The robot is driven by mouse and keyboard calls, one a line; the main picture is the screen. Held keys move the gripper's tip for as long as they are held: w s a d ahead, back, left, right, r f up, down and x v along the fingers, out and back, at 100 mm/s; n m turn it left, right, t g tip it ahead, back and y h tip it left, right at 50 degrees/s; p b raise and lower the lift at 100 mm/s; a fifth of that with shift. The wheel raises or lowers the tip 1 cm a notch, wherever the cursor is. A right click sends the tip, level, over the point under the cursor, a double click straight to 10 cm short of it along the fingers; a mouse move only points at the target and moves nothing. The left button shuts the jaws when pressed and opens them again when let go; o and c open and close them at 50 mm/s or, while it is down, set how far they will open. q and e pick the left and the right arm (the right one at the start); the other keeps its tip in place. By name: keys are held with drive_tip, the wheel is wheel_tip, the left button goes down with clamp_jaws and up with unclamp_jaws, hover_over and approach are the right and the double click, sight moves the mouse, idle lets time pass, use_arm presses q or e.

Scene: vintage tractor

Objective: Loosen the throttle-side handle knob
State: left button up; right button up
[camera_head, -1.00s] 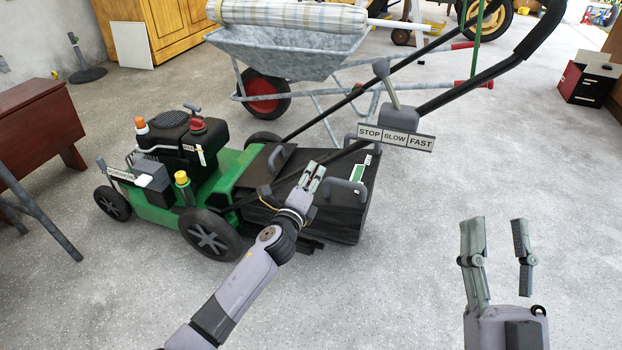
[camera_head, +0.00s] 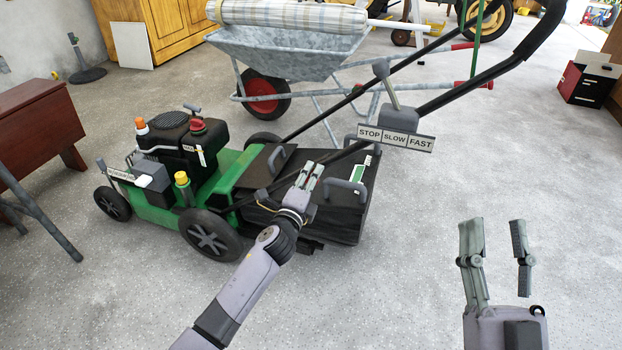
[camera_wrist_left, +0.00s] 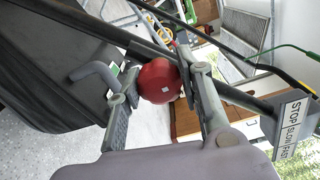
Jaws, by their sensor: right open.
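The throttle-side handle knob appears to be the round red knob (camera_wrist_left: 160,82) on the mower's dark handlebar in the left wrist view. My left gripper (camera_head: 312,168) is at the lower handlebar beside the grass box. In the left wrist view its two fingers lie on either side of the knob, and both pads appear to touch it. In the head view, only a little red shows between the fingers. The throttle lever (camera_head: 386,82) with its STOP SLOW FAST plate (camera_head: 396,138) is higher on the handlebar. My right gripper (camera_head: 495,221) is open and empty above the floor.
The green mower (camera_head: 165,205) with its black grass box (camera_head: 330,215) stands on the concrete floor. A wheelbarrow (camera_head: 285,52) is behind it. A brown wooden piece (camera_head: 35,125) is at the left.

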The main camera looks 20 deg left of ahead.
use_arm(q)
drive_tip(key=o, duration=0.4)
drive_tip(key=shift+o, duration=0.2)
drive_tip(key=s, duration=1.2)
drive_tip(key=shift+a, duration=0.2)
